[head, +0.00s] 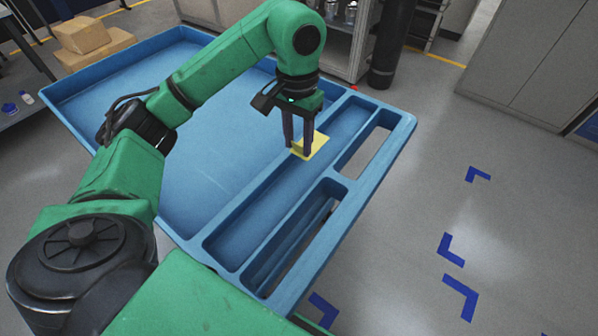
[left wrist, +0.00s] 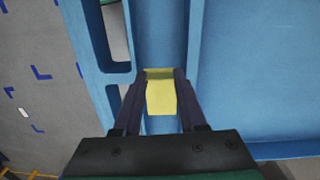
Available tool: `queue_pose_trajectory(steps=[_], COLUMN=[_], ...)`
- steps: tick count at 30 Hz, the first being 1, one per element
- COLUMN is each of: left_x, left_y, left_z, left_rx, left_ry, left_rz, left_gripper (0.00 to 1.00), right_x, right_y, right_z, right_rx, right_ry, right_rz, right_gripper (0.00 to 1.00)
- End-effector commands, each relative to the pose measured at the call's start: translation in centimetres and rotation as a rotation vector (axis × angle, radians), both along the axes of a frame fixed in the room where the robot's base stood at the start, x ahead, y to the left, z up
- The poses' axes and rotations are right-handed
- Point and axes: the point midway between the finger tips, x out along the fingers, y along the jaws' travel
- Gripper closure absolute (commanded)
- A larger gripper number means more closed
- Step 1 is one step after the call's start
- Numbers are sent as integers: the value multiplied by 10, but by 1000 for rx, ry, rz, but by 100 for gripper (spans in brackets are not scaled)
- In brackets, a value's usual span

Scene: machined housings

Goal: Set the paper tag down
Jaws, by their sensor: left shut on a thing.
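The paper tag (head: 314,146) is a small flat yellow piece at the far part of the long middle compartment of the blue tray (head: 230,225). My left gripper (head: 299,151) points down over that compartment and is shut on the tag. In the left wrist view the yellow tag (left wrist: 161,98) sits between the two dark fingers (left wrist: 161,106). I cannot tell whether the tag touches the compartment floor. My right gripper is not in view.
Grey floor lies to the right.

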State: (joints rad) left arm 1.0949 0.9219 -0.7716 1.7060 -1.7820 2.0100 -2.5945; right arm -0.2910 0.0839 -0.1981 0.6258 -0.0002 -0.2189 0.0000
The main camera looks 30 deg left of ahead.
Motion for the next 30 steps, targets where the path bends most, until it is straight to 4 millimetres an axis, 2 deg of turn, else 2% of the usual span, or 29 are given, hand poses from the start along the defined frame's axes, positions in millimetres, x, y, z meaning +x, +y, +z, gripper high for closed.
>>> queue_pose_trajectory(steps=[1,3,8,13,24,25,27,30], left_x=[-1,-1,-1,-1,0,0,0,0], left_y=[0,0,0,0,0,0,0,0], left_z=[-18,-33,-53,-84,-93,-92,-91,-91], left_rx=[-2,-1,1,0,1,0,0,0], left_ry=[5,5,2,4,-1,-1,-1,-1], left_rz=[0,-1,1,-1,-1,-1,-1,-1], left_gripper=[100,100,100,100,100,52,29,29], right_x=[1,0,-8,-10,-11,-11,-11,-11], right_y=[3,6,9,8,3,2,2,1], right_z=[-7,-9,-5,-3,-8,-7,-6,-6], right_rx=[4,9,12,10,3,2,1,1], right_ry=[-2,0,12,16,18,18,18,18], right_rz=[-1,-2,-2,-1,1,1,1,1], right_gripper=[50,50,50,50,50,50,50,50])
